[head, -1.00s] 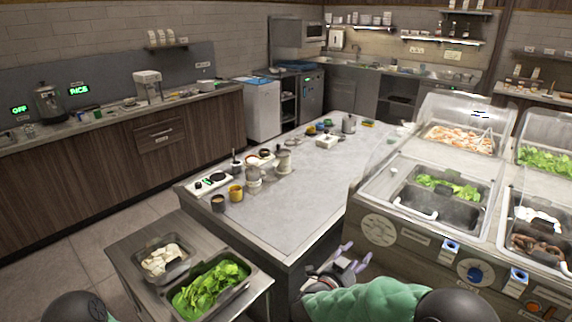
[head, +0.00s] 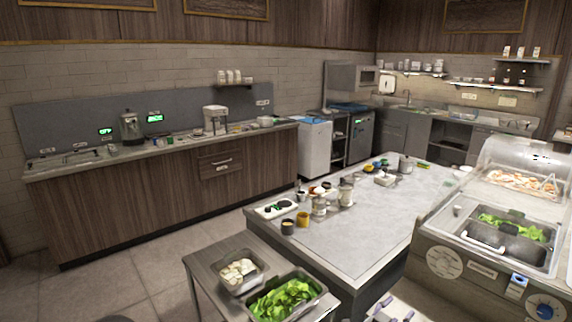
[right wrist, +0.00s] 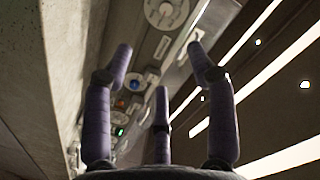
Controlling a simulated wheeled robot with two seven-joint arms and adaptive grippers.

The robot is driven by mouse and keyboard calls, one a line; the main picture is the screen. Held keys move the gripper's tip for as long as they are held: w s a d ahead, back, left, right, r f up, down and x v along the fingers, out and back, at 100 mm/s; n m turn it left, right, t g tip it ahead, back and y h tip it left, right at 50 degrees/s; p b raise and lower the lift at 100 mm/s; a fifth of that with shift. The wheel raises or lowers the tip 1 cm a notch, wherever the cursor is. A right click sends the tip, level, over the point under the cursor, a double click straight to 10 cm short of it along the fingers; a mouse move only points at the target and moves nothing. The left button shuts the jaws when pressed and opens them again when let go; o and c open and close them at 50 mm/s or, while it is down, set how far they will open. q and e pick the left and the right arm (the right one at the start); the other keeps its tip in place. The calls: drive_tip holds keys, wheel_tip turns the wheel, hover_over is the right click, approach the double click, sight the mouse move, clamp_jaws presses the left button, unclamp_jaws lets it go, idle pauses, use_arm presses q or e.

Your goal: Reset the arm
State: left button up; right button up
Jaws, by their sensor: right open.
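My right gripper (head: 392,311) shows only in part at the bottom edge of the head view, beside the near right corner of the grey island counter (head: 345,232). In the right wrist view its purple fingers (right wrist: 160,62) are spread apart with nothing between them. The fingers point towards the front panel of the serving station. My left gripper is outside the head view.
A steel cart (head: 207,262) with a pan of white pieces (head: 239,272) and a pan of green leaves (head: 282,299) stands in front of the island. The serving station (head: 462,268) stands at right. Open floor (head: 120,272) lies at left.

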drive_tip(key=s+a+f+n+g+y+p, duration=0.1)
drive_tip(key=a+f+n+y, duration=0.35)
drive_tip(key=f, duration=0.75)
drive_tip(key=s+a+f+n+g+y+p, duration=0.15)
drive_tip(key=a+f+n+y, duration=0.35)
drive_tip(key=f, duration=0.6)
drive_tip(key=s+a+f+n+g+y, duration=0.1)
drive_tip(key=s+a+f+g+y, duration=0.1)
drive_tip(key=s, duration=0.6)
drive_tip(key=s+a+f+n+g+y, duration=0.1)
drive_tip(key=s+a+f+g+y, duration=0.1)
drive_tip(key=s, duration=0.6)
drive_tip(key=s+a+f+n+g+y, duration=0.2)
drive_tip(key=s+a+f+g, duration=0.2)
drive_tip(key=s+f, duration=0.3)
drive_tip(key=shift+s+a+f+y, duration=0.15)
drive_tip(key=shift+s+a+y, duration=0.2)
drive_tip(key=shift+s+a, duration=0.1)
